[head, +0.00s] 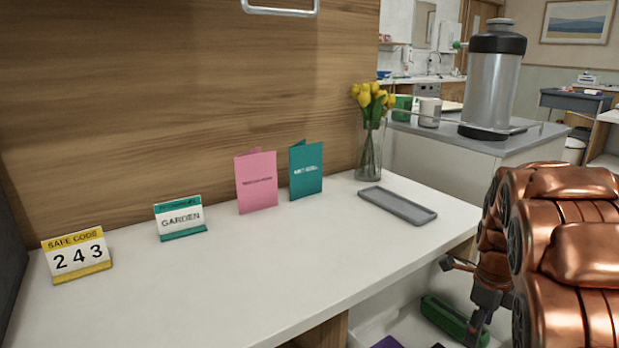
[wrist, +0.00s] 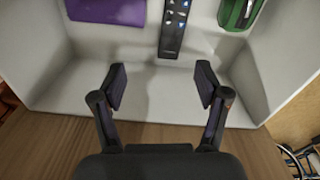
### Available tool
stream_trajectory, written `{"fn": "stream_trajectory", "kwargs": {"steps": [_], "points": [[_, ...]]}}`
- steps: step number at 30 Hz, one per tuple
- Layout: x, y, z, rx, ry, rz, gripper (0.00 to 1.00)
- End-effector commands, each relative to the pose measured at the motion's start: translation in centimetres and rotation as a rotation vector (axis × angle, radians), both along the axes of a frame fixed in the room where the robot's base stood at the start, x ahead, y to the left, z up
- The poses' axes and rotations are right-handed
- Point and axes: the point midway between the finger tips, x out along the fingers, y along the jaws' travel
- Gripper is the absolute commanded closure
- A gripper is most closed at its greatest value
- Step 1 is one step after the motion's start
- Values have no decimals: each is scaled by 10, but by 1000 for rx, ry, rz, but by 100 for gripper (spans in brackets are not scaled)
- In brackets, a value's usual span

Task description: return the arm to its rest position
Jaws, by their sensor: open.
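My gripper (wrist: 160,88) is open in the wrist view, its two dark fingers spread with nothing between them. It is over the near edge of a pale open bin (wrist: 60,90). In the head view my gripper (head: 465,298) shows at the lower right, below the front edge of the white counter (head: 230,290). My copper-coloured arm fills the right side there and hides part of the room.
The bin holds a purple item (wrist: 108,10), a dark remote (wrist: 173,28) and a green case (wrist: 238,12). On the counter stand a safe code sign (head: 76,256), a GARDEN sign (head: 180,218), pink (head: 256,182) and teal cards (head: 306,170), a tulip vase (head: 369,150) and a grey tray (head: 397,206).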

Motion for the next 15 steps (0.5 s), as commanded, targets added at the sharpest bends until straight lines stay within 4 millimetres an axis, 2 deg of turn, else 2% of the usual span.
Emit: {"fn": "stream_trajectory", "kwargs": {"steps": [1,15], "points": [[-6,8,27,0,1,58,26],[-68,78,145,44,34,701,26]]}}
